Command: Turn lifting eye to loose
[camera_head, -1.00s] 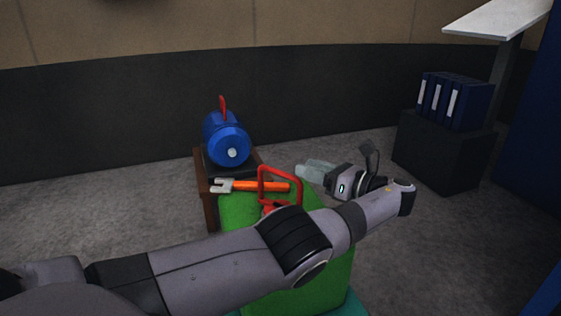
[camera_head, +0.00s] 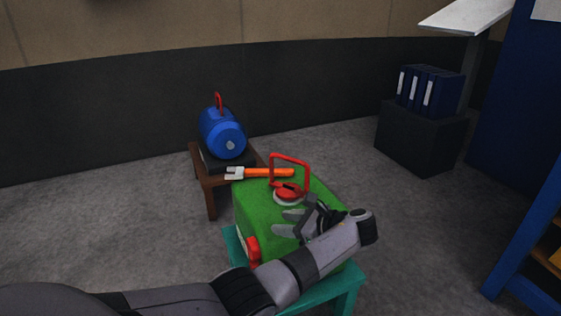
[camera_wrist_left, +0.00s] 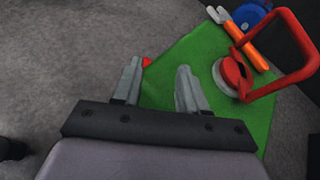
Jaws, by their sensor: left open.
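The red lifting eye (camera_head: 290,168) is an upright rectangular loop on a round red base with a pale ring, on top of the green casting (camera_head: 325,197). In the left wrist view the lifting eye (camera_wrist_left: 280,90) shows at the right, on the green top (camera_wrist_left: 180,65). My left gripper (camera_head: 284,222) is over the near part of the green top, on the near side of the eye's base and apart from it. In the left wrist view its two fingers (camera_wrist_left: 158,90) are spread with nothing between them. My right gripper is in neither view.
The casting rests on a teal stand (camera_head: 342,290). A red part (camera_head: 252,249) is on its near left side. An orange-handled tool (camera_head: 262,173) lies just behind. A blue motor (camera_head: 222,133) sits on a brown table (camera_head: 211,200). Binders on a black box (camera_head: 420,140) stand right.

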